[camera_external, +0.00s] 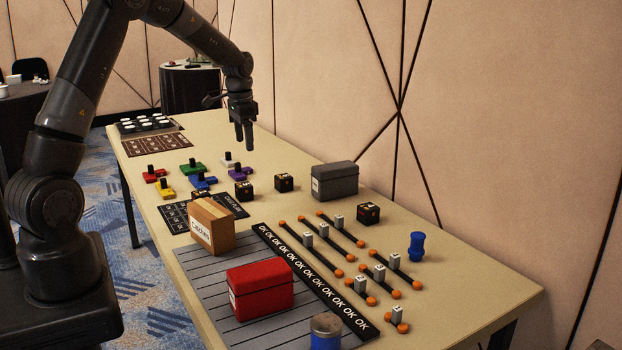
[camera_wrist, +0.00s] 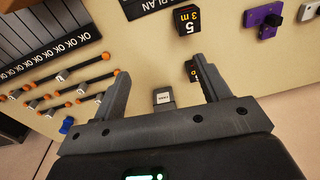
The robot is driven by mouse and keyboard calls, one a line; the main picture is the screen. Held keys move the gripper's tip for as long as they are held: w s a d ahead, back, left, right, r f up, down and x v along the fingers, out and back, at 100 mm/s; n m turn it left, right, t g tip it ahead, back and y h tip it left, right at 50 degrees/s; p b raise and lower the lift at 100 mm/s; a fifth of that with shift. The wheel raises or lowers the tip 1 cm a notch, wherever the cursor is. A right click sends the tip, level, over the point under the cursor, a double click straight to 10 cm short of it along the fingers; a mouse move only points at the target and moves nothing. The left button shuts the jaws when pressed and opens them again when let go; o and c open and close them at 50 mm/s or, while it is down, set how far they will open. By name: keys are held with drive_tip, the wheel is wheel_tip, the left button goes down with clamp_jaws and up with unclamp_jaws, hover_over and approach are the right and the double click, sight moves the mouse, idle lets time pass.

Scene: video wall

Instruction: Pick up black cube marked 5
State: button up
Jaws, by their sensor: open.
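The black cube marked 5 (camera_wrist: 187,20) sits on the table at the top of the wrist view, its "5" and "3 m" upside down. By its place between the black card and the purple block, it appears to be the black cube (camera_external: 244,191) in the external view, where its mark is too small to read. My gripper (camera_external: 245,148) is open and empty, above the table and apart from the cube. In the wrist view, the open fingers (camera_wrist: 155,72) point toward the table. The cube lies beyond their tips.
A second black cube (camera_external: 284,182) is close by, partly hidden by the right finger in the wrist view. A grey box (camera_external: 335,181) and another black cube (camera_external: 368,213) stand to the right. Coloured blocks with knobs, including purple (camera_external: 239,173), lie left. The wall borders the table's far side.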

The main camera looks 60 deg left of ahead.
approach(244, 184)
drive_tip(key=shift+s+f+g, duration=0.2)
drive_tip(key=shift+f+g, duration=0.1)
drive_tip(key=shift+g, duration=0.1)
wheel_tip(244, 184, down, 5)
drive_tip(key=shift+f, duration=0.15)
drive_tip(key=shift+w+f, duration=0.2)
drive_tip(key=shift+f, duration=1.15)
drive_tip(key=shift+w+f, duration=0.25)
drive_tip(key=shift+f, duration=1.1)
drive_tip(key=shift+c, duration=0.4)
drive_tip(key=c, duration=1)
drive_tip(key=shift+r, duration=0.1)
